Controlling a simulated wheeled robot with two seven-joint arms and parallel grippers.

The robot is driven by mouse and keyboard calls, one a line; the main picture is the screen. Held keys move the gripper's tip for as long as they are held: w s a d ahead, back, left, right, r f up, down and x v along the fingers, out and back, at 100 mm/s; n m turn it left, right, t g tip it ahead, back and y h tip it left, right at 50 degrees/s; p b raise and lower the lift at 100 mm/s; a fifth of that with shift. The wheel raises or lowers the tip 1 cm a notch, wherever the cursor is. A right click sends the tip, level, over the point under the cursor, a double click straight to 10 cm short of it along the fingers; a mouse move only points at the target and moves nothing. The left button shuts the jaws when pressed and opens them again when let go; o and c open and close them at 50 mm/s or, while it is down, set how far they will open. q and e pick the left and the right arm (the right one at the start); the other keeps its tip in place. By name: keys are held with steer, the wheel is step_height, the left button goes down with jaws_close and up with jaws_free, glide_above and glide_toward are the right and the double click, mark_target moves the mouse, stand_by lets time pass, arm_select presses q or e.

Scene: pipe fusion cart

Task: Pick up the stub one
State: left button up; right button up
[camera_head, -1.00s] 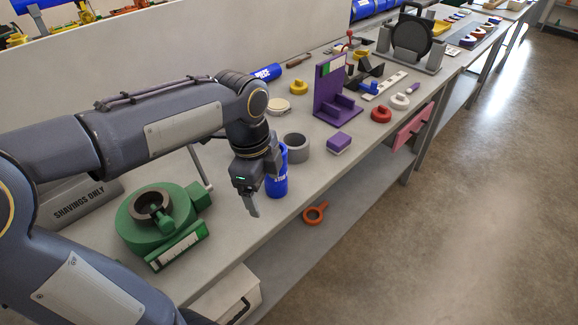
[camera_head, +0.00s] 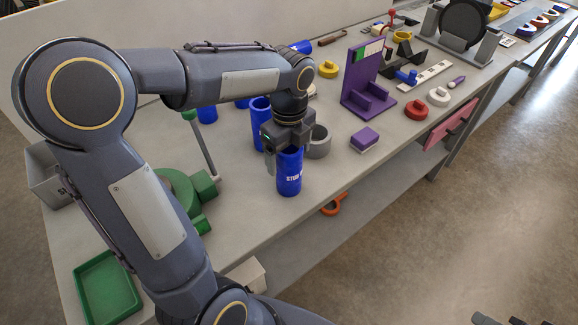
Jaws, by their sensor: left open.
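The stub one is a blue upright cylinder (camera_head: 289,178) with white lettering starting "STUB", near the front edge of the bench. My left gripper (camera_head: 284,154) points down right at its top. One finger shows along the stub's left side; the other finger is hidden. The jaws are open around the upper part of the stub, and I cannot tell whether they touch it. Dark parts at the bottom right corner look like my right gripper (camera_head: 498,320), mostly out of frame.
Another blue cylinder (camera_head: 260,118) stands just behind left. A grey ring (camera_head: 319,145) and a purple block (camera_head: 365,139) are close on the right. A green fixture (camera_head: 183,192) and a green tray (camera_head: 106,288) lie left. The purple stand (camera_head: 368,85) is farther back.

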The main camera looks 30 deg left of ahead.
arm_select(q)
steer(key=shift+f, duration=1.45)
steer(key=c, duration=1.2)
steer(key=shift+w+r, duration=0.1)
steer(key=shift+r, duration=0.05)
steer(key=shift+r, duration=0.6)
steer(key=s+a+r, duration=0.1)
steer(key=a+r, duration=0.3)
steer(key=s+a+r, duration=0.2)
steer(key=a+r, duration=0.1)
steer(key=a, duration=0.1)
steer(key=s+a+r+b, duration=0.1)
steer(key=s+a+r, duration=0.1)
steer(key=a+r, duration=0.2)
steer(key=shift+s+a+r, duration=0.25)
steer(key=shift+a+r, duration=0.05)
steer(key=shift+a, duration=0.2)
